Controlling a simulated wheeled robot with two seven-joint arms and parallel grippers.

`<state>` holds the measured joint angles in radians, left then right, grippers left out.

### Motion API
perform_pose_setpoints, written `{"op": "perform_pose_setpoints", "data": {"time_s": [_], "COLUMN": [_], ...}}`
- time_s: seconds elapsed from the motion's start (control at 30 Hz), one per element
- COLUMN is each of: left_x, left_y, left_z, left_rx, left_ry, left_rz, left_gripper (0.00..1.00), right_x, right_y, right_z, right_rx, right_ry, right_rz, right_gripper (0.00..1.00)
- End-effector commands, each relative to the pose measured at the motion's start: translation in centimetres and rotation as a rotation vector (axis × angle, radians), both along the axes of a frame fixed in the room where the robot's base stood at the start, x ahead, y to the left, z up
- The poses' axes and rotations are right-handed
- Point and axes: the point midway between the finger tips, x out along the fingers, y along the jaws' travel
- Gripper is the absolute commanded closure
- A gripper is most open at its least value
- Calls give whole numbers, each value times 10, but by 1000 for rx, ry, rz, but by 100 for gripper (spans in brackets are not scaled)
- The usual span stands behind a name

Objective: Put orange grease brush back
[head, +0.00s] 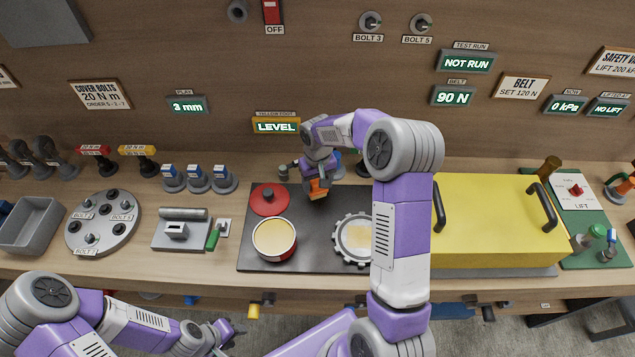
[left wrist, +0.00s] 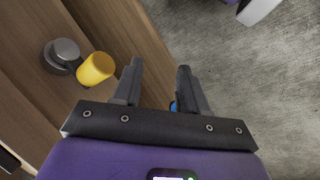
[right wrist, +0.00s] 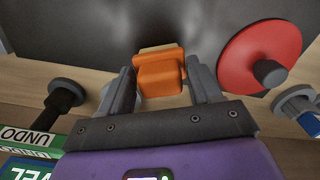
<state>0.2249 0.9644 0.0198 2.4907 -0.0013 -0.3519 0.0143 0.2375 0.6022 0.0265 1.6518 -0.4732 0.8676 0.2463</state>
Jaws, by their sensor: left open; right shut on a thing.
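The orange grease brush (head: 318,189) is held in my right gripper (head: 318,182), above the back part of the dark mat (head: 325,205). In the right wrist view the brush's orange block (right wrist: 160,75) sits between the fingers, with a pale edge at its far side. Whether it touches the mat I cannot tell. My left gripper (head: 222,332) is low at the front edge of the bench; the left wrist view shows its fingers (left wrist: 158,85) apart and empty. The open grease tin (head: 274,240) stands on the mat, with its red lid (head: 269,200) behind it.
A toothed ring (head: 353,239) lies on the mat, partly behind my right arm. A yellow cover (head: 500,222) with black handles stands to the right. Left are a green-handled tool (head: 214,237) and a round bolt plate (head: 102,224). A yellow knob (left wrist: 96,68) sticks out below the bench edge.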

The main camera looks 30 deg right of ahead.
Motion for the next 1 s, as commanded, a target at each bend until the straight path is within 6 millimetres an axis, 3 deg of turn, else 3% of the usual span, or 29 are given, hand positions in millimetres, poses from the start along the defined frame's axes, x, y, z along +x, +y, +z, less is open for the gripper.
{"op": "perform_pose_setpoints", "data": {"time_s": [0.27,0.3,0.47,0.8,1.0], "left_x": [0,0,0,0,0], "left_y": [0,0,0,0,0], "left_z": [-3,-3,-2,1,5], "left_rx": [0,0,0,0,0], "left_ry": [0,0,0,0,0], "left_rz": [0,0,0,0,0], "left_gripper": [57,57,57,57,57], "right_x": [0,0,0,0,1], "right_y": [0,0,0,0,0], "right_z": [-3,-3,-2,2,34], "right_rx": [0,0,0,0,-1], "right_ry": [-1,0,0,-1,-5], "right_rz": [0,0,0,-1,-2], "right_gripper": [65,34,11,11,11]}}
